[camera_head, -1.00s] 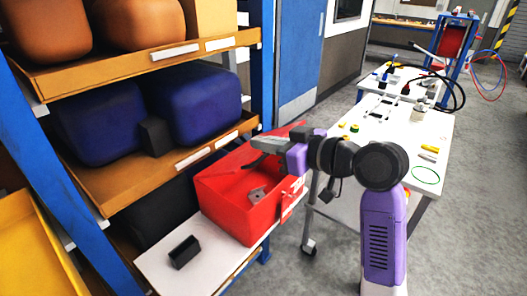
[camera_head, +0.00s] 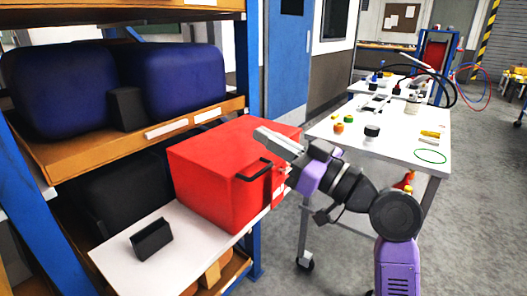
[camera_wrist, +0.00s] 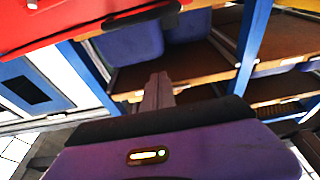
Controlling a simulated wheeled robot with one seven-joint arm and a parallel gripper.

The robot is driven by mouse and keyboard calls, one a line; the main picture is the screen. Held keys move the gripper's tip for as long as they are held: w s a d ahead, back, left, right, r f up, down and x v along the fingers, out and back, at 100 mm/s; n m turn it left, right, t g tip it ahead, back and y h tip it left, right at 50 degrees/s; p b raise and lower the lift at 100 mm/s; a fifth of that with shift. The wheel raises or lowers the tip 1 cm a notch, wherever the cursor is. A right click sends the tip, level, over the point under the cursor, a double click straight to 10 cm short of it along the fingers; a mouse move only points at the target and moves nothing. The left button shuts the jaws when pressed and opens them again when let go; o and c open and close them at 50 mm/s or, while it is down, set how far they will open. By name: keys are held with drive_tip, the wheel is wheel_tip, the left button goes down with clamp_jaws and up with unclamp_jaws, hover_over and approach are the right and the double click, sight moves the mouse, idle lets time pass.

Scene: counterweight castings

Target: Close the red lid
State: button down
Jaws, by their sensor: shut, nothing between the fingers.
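The red box (camera_head: 205,195) stands on a white shelf board, and its red lid (camera_head: 215,147) lies down over the top, hiding the inside. I cannot tell whether a thin gap is left at the rim. A black handle (camera_head: 252,170) shows near the front edge; a black handle also shows in the wrist view (camera_wrist: 143,16), against the red surface. My gripper (camera_head: 264,136) is at the right side of the box, level with the lid, its fingers together and empty. In the wrist view the shut fingers (camera_wrist: 158,88) point away from the red surface, apart from the handle.
A small black block (camera_head: 151,240) sits on the white board (camera_head: 118,262) in front of the box. A shelf with blue bins (camera_head: 190,80) rises behind. A blue post (camera_head: 252,60) stands close by. A white worktable (camera_head: 390,145) with small parts is at the right.

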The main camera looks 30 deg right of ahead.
wheel_tip(320, 180, down, 8)
drive_tip(key=s+t+b, duration=0.1)
drive_tip(key=t+b, duration=0.1)
drive_tip(key=b, duration=1)
drive_tip(key=shift+d+y, duration=0.15)
drive_tip(key=shift+y, duration=0.15)
